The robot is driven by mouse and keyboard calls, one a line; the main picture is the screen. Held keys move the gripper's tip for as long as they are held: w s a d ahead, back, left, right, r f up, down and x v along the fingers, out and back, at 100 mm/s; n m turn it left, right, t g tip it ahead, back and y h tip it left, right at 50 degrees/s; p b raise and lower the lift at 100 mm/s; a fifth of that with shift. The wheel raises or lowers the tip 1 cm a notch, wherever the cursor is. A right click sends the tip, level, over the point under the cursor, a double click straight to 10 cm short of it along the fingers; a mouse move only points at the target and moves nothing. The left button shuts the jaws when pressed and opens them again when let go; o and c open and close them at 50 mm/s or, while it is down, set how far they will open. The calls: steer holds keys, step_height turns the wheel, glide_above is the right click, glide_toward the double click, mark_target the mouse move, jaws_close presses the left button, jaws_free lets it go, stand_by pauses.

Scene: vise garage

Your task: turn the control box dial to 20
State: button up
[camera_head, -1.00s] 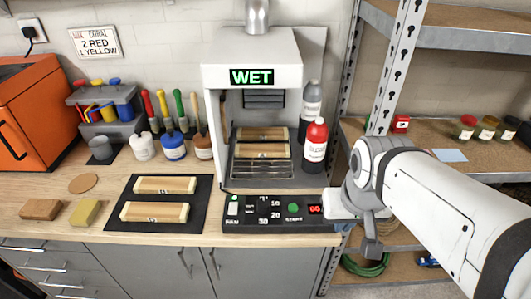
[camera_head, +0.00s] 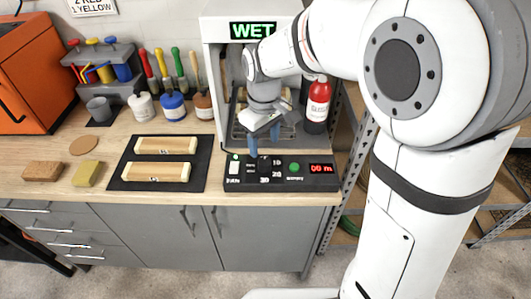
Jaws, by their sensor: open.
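The black control box (camera_head: 322,181) lies on the bench front, below the white cabinet. Its face shows a light switch at the left, a dark dial (camera_head: 264,165) among markings including 10, 20 and 30, a green button (camera_head: 294,168) and a red display reading about 00. My gripper (camera_head: 264,145) points down just above and behind the dial, with its blue fingers apart and nothing seen between them. The fingers partly cover the dial area, and I cannot tell whether they touch it. The dial's pointer is too small to read.
The white cabinet (camera_head: 215,60) with a green WET sign stands behind the box. A red bottle (camera_head: 318,105) stands close to my gripper's right. A black mat (camera_head: 198,178) with two wooden blocks lies to the left. The bench front edge runs just below the box.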

mark_target(265, 161)
step_height(265, 161, down, 7)
stand_by(0.3)
steer(key=shift+c, duration=0.3)
steer(key=c, duration=0.9)
